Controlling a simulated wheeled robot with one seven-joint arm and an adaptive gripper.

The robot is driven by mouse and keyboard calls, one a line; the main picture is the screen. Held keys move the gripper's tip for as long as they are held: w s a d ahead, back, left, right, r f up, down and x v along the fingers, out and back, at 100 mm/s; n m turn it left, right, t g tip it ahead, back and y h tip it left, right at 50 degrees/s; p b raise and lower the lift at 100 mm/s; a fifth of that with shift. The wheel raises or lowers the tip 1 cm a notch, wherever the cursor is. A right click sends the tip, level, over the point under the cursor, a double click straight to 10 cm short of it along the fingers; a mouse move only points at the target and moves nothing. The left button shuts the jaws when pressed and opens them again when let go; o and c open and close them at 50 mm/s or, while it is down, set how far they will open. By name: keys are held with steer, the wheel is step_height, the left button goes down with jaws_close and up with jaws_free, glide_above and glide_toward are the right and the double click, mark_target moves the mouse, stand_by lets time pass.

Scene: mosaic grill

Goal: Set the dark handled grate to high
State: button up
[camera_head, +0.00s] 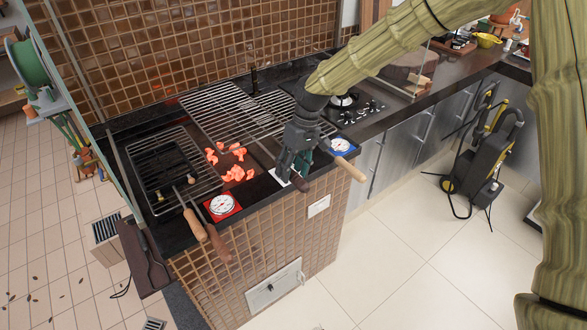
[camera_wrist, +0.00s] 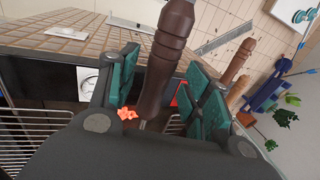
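A dark brown turned handle (camera_head: 300,183) sticks out past the counter's front edge, below my gripper (camera_head: 290,160). In the wrist view the handle (camera_wrist: 171,45) stands between the teal pads of my gripper (camera_wrist: 165,95). The pads look apart, with a narrow gap beside the handle, so the gripper appears open around it. The handle's thin metal end runs down toward the grill. A slatted grate (camera_head: 215,108) lies behind over the middle pit. How the handle joins it is hidden by my gripper and arm.
Orange coals (camera_head: 234,173) lie in the pit. A left grate (camera_head: 172,165) has a wooden handle (camera_head: 194,224) near it; a light handle (camera_head: 349,169) is at right. Red-framed (camera_head: 222,204) and blue-framed (camera_head: 341,146) gauges sit on the counter. Open floor lies in front.

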steer(key=shift+w+r, duration=0.1)
steer(key=shift+r, duration=0.05)
steer(key=v, duration=1.1)
steer(key=shift+r, duration=0.3)
steer(key=shift+d, duration=0.1)
